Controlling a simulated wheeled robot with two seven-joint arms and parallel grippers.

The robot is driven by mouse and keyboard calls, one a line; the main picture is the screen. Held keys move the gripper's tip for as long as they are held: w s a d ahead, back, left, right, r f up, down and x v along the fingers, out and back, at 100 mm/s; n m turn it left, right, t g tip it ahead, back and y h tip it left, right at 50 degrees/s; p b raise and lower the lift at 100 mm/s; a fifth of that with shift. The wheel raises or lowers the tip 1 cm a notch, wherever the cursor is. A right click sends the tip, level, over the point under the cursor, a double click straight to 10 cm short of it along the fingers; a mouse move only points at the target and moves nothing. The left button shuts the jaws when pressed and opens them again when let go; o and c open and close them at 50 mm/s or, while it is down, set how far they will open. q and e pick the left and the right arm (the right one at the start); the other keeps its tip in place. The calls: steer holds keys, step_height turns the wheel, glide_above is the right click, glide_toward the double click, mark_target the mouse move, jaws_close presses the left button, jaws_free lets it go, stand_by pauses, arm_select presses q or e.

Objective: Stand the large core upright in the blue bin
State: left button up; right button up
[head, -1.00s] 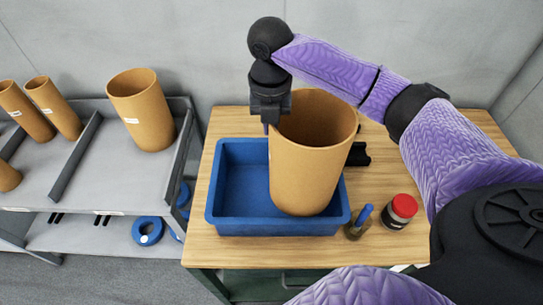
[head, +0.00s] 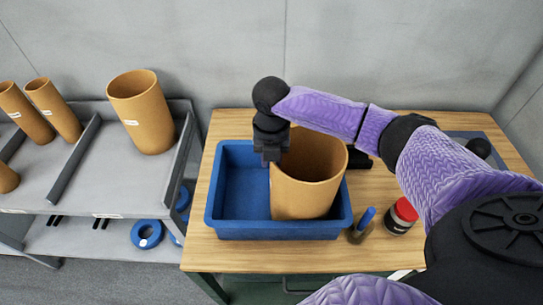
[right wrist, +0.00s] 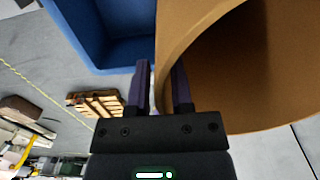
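The large core (head: 308,190), a wide brown cardboard tube, is upright in the right part of the blue bin (head: 238,231). Its open top faces up. Its lower end is inside the bin, but whether it touches the floor is hidden. My right gripper (head: 271,160) is at the left side of the core's rim. In the right wrist view its two fingers (right wrist: 160,85) straddle the core's wall (right wrist: 215,55), shut on it. My left gripper is not in view.
A red-lidded jar (head: 401,215) and a small holder with a blue item (head: 363,224) stand close right of the bin. A grey rack (head: 85,160) at left holds several brown tubes, including another wide one (head: 142,112). The bin's left part is empty.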

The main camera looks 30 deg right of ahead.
steer(key=shift+o, duration=0.4)
step_height(320, 180, up, 12)
steer(key=shift+r+p, duration=0.15)
steer(key=shift+p, duration=0.5)
